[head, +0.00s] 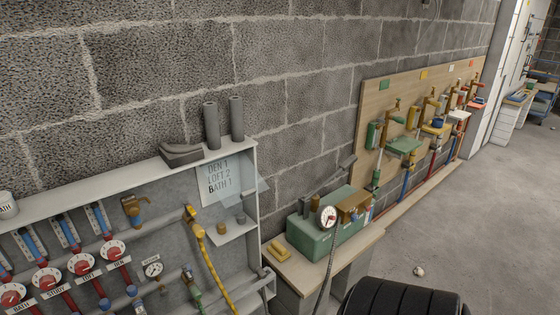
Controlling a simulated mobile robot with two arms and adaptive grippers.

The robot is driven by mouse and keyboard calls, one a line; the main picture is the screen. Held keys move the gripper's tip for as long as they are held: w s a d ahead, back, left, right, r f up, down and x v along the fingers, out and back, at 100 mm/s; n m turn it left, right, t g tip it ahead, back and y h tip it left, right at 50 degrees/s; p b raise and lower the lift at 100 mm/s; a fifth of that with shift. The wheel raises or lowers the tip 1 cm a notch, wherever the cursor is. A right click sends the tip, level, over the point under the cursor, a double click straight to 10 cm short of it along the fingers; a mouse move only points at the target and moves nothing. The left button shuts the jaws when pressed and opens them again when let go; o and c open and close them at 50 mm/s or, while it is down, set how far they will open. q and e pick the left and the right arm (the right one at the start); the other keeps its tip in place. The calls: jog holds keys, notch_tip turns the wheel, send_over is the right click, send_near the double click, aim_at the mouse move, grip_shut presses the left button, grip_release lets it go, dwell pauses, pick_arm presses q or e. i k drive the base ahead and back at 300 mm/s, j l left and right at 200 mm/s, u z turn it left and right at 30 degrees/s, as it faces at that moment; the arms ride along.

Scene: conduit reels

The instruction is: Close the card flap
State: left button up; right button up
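The card (217,182) with the words DEN 1, LOFT 2 and BATH 1 is on the right part of the grey panel. A clear, pale flap (250,188) stands out from the card at an angle, reaching past the panel's right edge. It looks open, with much of the card's face uncovered. Its hinge line is hard to make out. Neither of my grippers is in view.
Below the card, a small shelf (231,232) holds two short cylinders. Gauges, valves and a yellow hose (215,270) fill the panel. A green box (325,235) stands on a bench to the right. A black ribbed thing (405,298) is at the bottom. Open floor (480,210) lies at right.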

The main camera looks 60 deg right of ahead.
aim_at(251, 191)
jog(key=z, duration=1.5)
jog(key=i+j+u, duration=0.2)
jog(key=i+j, duration=0.05)
jog(key=j, duration=0.1)
